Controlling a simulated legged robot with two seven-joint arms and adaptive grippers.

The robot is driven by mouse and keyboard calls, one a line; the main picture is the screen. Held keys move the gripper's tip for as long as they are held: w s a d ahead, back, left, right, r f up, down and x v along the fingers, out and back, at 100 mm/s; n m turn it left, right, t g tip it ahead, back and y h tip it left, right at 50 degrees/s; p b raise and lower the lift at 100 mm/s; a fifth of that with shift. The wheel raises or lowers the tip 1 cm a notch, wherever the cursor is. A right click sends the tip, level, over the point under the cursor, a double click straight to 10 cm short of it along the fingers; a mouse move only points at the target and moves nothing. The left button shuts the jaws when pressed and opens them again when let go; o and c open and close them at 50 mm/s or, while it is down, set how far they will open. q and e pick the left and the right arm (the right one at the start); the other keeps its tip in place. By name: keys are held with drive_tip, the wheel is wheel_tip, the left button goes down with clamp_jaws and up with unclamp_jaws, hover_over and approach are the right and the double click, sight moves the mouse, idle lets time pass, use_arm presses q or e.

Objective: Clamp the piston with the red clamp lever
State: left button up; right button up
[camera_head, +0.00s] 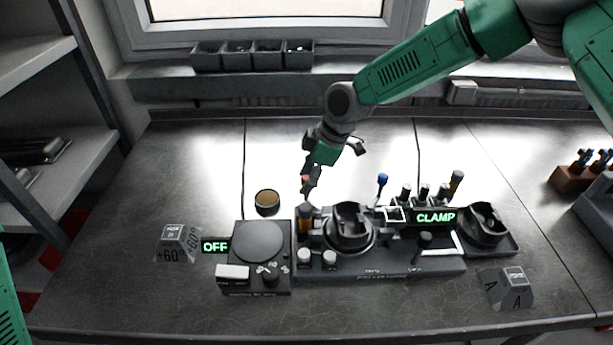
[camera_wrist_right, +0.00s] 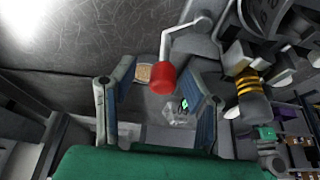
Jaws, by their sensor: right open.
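The red clamp lever has a red knob (camera_wrist_right: 163,78) on a bent pale metal rod. In the wrist view the knob sits between the two spread fingers of my right gripper (camera_wrist_right: 158,88), with gaps at the sides. In the head view my right gripper (camera_head: 320,165) hangs over the left end of the black fixture (camera_head: 390,265), and a small red spot (camera_head: 305,179) shows by its fingertips. A dark round holder (camera_head: 349,228) stands on the fixture; I cannot clearly make out the piston in it. My left gripper is out of view.
A black device (camera_head: 262,243) with a round plate and an OFF sign (camera_head: 215,246) stands left of the fixture. A CLAMP sign (camera_head: 435,217) glows above it. A brown-topped round tin (camera_head: 267,197) stands behind. A striped yellow-black handle (camera_wrist_right: 250,90) is close right of the gripper.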

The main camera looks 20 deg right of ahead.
drive_tip(key=shift+a+r, duration=0.1)
drive_tip(key=shift+a, duration=0.05)
clamp_jaws()
drive_tip(key=m, duration=0.1)
drive_tip(key=d+m+t, duration=0.1)
drive_tip(key=m, duration=0.1)
drive_tip(key=m+p, duration=0.1)
drive_tip(key=shift+w+d+r+t+h, duration=0.1)
drive_tip(key=shift+w+d+t+h, duration=0.1)
drive_tip(key=shift+d+t+h, duration=0.15)
drive_tip(key=m, duration=0.2)
drive_tip(key=d+m+t+h, duration=0.1)
drive_tip(key=m, duration=0.1)
drive_tip(key=shift+d, duration=0.15)
drive_tip(key=m, duration=0.1)
drive_tip(key=d+m+h, duration=0.1)
drive_tip(key=m, duration=0.1)
drive_tip(key=m+h+p, duration=0.1)
drive_tip(key=shift+s+d+t, duration=0.15)
drive_tip(key=shift+s+t, duration=0.2)
drive_tip(key=shift+s+d+m+h, duration=0.2)
drive_tip(key=shift+d+m+h, duration=0.1)
drive_tip(key=shift+m, duration=0.7)
drive_tip(key=shift+s+d+m+h, duration=0.15)
drive_tip(key=shift+s+m+h, duration=0.1)
drive_tip(key=shift+m, duration=0.75)
drive_tip(key=shift+p, duration=0.3)
